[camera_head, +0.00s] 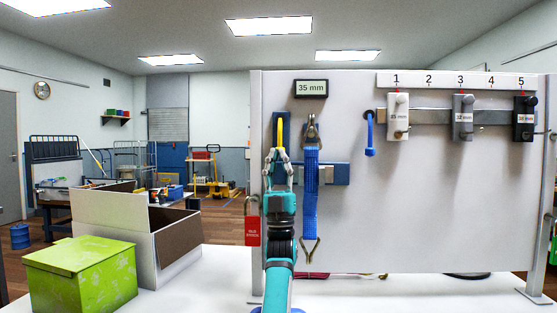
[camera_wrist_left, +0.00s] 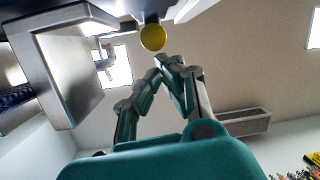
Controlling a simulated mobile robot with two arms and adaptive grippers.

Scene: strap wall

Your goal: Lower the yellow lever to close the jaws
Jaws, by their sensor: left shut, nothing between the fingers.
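The yellow lever (camera_head: 280,130) stands upright on the left part of the white panel. My left gripper (camera_head: 278,154) is in front of the panel with its fingers pointing up, and it hides the lower part of the lever. In the left wrist view, the lever's round yellow end (camera_wrist_left: 153,37) is just beyond the fingertips of my left gripper (camera_wrist_left: 168,62), a little to their left. The fingers are shut with nothing between them. I cannot tell whether they touch the lever. The jaws that the lever works are not clear to see. My right gripper is out of view.
A blue strap (camera_head: 311,190) with metal hooks hangs right beside my left gripper. A red padlock tag (camera_head: 252,230) hangs at the panel's left edge. Numbered gauge blocks (camera_head: 397,117) hang on a rail at the right. A green box (camera_head: 82,274) stands on the table at the left.

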